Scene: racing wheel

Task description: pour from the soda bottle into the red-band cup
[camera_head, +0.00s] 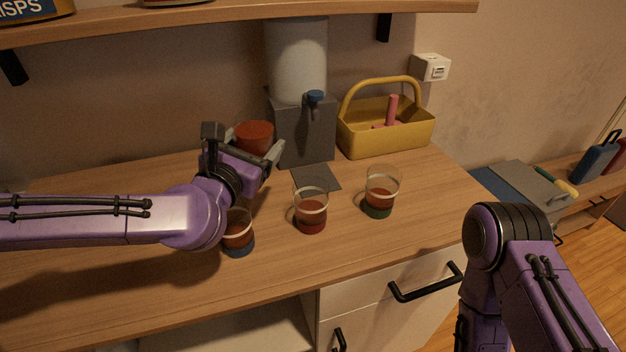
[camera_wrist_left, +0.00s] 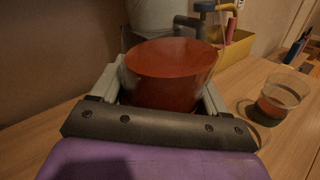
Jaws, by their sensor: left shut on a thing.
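My left gripper (camera_head: 262,162) is shut on a wide red-brown round thing (camera_head: 254,134), which I take to be the soda bottle. The red-band cup (camera_head: 311,212) stands on the counter to the right of the gripper, with red-brown liquid inside. My right gripper is out of view.
A blue-band cup (camera_head: 238,238) stands by my left forearm and a green-band cup (camera_head: 380,195) stands right of the red-band cup; both hold liquid. A grey dispenser (camera_head: 305,130) and yellow basket (camera_head: 400,138) stand behind on the counter (camera_head: 440,205). A shelf (camera_head: 200,16) hangs above.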

